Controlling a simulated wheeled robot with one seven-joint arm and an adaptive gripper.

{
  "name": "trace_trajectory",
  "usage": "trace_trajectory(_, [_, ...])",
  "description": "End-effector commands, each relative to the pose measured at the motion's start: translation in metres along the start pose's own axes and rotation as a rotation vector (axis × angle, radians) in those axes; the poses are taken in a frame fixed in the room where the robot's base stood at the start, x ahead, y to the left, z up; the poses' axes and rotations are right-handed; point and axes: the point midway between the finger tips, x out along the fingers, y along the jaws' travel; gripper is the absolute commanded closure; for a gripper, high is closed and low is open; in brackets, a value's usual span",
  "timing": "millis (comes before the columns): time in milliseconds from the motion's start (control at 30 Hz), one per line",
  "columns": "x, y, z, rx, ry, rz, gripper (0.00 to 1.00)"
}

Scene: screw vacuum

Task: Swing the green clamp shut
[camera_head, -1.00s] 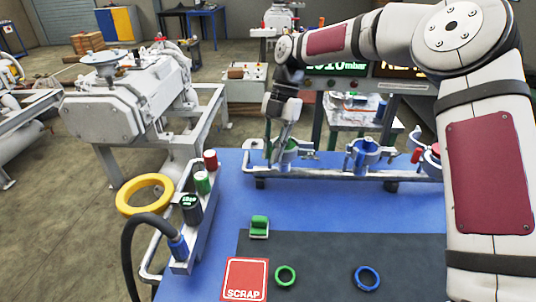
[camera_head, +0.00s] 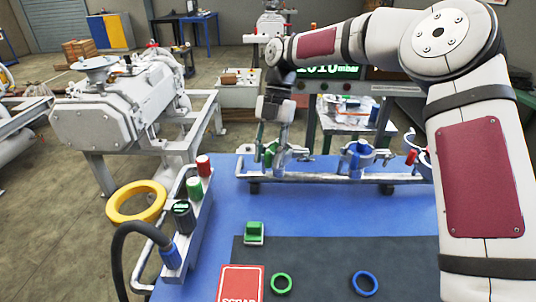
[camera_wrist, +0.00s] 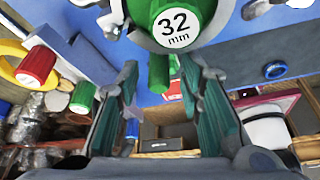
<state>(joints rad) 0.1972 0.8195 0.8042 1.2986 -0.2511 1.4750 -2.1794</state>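The green clamp (camera_head: 268,154) is on the silver pipe rail at the back of the blue table, mostly behind my gripper (camera_head: 282,145) in the head view. In the wrist view, a green cap marked "32 mm" (camera_wrist: 177,24) fills the top, with a green lever-like piece (camera_wrist: 158,72) hanging below it. My gripper (camera_wrist: 165,88) points at it from below. Its two fingers are apart, and the green piece's lower end shows between their tips. I see no clear contact. Whether the clamp's band is open or closed is hidden.
A blue clamp (camera_head: 357,158) stands on the same rail to the right, with a red-handled one (camera_head: 412,157) beyond. Green (camera_head: 281,284) and blue (camera_head: 364,284) rings lie on the dark mat. A pipe holder with red and green caps (camera_head: 193,188) stands at left.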

Motion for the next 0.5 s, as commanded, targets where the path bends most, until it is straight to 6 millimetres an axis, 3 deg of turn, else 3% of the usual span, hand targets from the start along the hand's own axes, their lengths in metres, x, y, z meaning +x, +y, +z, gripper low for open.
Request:
trace_trajectory(267, [-0.002, 0.000, 0.000, 0.000, 0.001, 0.000, 0.65])
trace_trajectory(500, [-0.032, 0.001, 0.000, 0.001, -0.001, 0.002, 0.65])
